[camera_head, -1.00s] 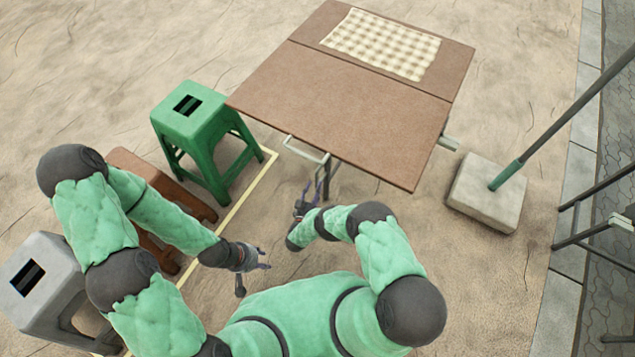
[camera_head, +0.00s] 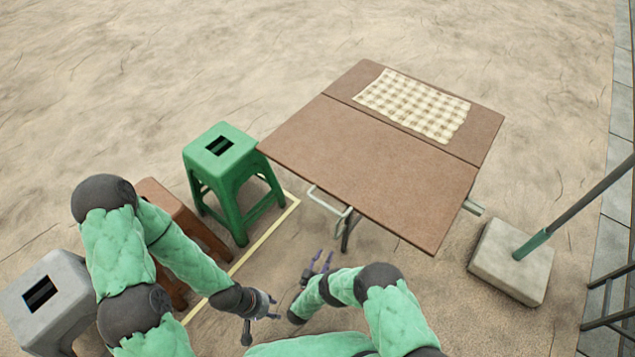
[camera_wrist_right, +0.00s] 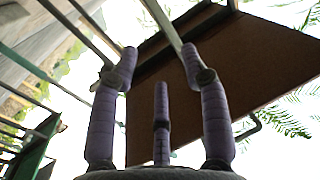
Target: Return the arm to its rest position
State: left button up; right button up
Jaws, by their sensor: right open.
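My left gripper (camera_head: 271,305) is at the end of the left arm, low in the head view, beside the yellow line on the ground. Its fingers are small there, and I cannot tell how far they are apart. My right gripper (camera_head: 318,262) is just to its right, with its fingers pointing up the picture toward the near side of the table. In the right wrist view its purple fingers (camera_wrist_right: 160,100) are spread apart with nothing between them. Both grippers are apart from the table.
A brown folding table (camera_head: 370,150) with a checkered cloth (camera_head: 413,105) stands ahead. A green stool (camera_head: 225,165), a brown stool (camera_head: 185,220) and a grey stool (camera_head: 50,295) stand on the left. A concrete base with a pole (camera_head: 510,260) is on the right. Sandy ground is open beyond the table.

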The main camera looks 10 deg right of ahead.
jog(key=w+r+n+g+y+p, duration=0.2)
jog(key=w+r+g+y+p, duration=0.25)
jog(key=y, duration=0.35)
jog(key=s+r+n+g+y+p, duration=0.1)
jog(key=s+r+g+y, duration=0.2)
jog(key=s+r, duration=0.6)
jog(key=s+r+n+g+y+p, duration=0.1)
jog(key=s+r+g, duration=0.6)
jog(key=s, duration=0.9)
notch_tip(320, 180, up, 3)
jog(key=shift+a+r+y+p, duration=0.1)
jog(key=shift+a+y+p, duration=0.35)
jog(key=shift+y, duration=0.45)
jog(key=shift+d, duration=0.1)
